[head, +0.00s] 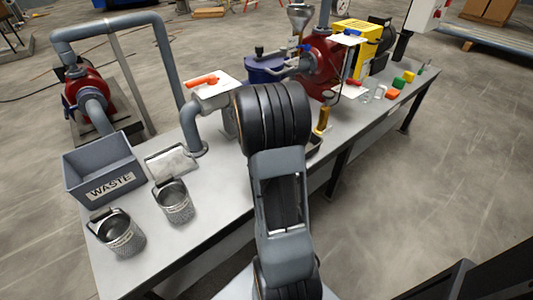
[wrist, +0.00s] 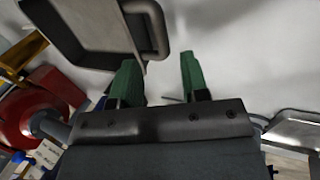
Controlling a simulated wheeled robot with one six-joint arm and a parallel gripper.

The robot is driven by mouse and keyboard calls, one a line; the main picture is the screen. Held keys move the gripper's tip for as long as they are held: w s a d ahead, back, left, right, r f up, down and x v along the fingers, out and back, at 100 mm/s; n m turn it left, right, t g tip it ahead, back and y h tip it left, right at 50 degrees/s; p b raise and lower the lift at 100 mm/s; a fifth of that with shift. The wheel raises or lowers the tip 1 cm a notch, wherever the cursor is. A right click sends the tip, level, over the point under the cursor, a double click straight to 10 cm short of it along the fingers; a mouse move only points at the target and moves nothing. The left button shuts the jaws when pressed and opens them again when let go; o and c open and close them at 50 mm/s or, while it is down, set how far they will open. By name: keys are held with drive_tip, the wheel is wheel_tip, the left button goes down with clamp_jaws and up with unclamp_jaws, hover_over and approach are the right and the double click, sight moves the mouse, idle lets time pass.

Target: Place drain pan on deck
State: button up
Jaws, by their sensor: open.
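The drain pan (wrist: 84,25) is a dark shallow pan with a grey inside and a loop handle (wrist: 158,28), at the top left of the wrist view. It rests on the pale deck (wrist: 230,40). In the head view only a dark edge of the pan (head: 315,146) shows beside my arm. My gripper (wrist: 160,77) has green fingers, spread apart with nothing between them. The handle lies just beyond the fingers, nearer the left one. I cannot tell whether that finger touches the pan. My arm hides the gripper in the head view.
A red pump (head: 318,68) and a brass cylinder (head: 323,118) stand near the pan. The front middle of the deck is clear.

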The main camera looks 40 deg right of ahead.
drive_tip(key=s+a+r+t, duration=0.1)
drive_tip(key=a+r, duration=0.3)
drive_tip(key=a, duration=0.2)
drive_tip(key=s+a+r+y, duration=0.1)
drive_tip(key=a+r, duration=0.4)
drive_tip(key=a, duration=0.2)
drive_tip(key=shift+a+t+p, duration=0.25)
drive_tip(key=shift+t+p, duration=0.15)
drive_tip(key=shift+p, duration=0.05)
drive_tip(key=shift+o, duration=0.3)
drive_tip(key=s+a+y, duration=0.1)
drive_tip(key=s+a, duration=0.3)
drive_tip(key=a, duration=0.2)
drive_tip(key=s+a+r+n+t+y, duration=0.1)
drive_tip(key=s+a+y, duration=0.1)
drive_tip(key=s+a, duration=0.2)
drive_tip(key=a, duration=0.3)
drive_tip(key=shift+s+t, duration=0.3)
drive_tip(key=shift+s+a, duration=0.1)
drive_tip(key=shift+a, duration=0.1)
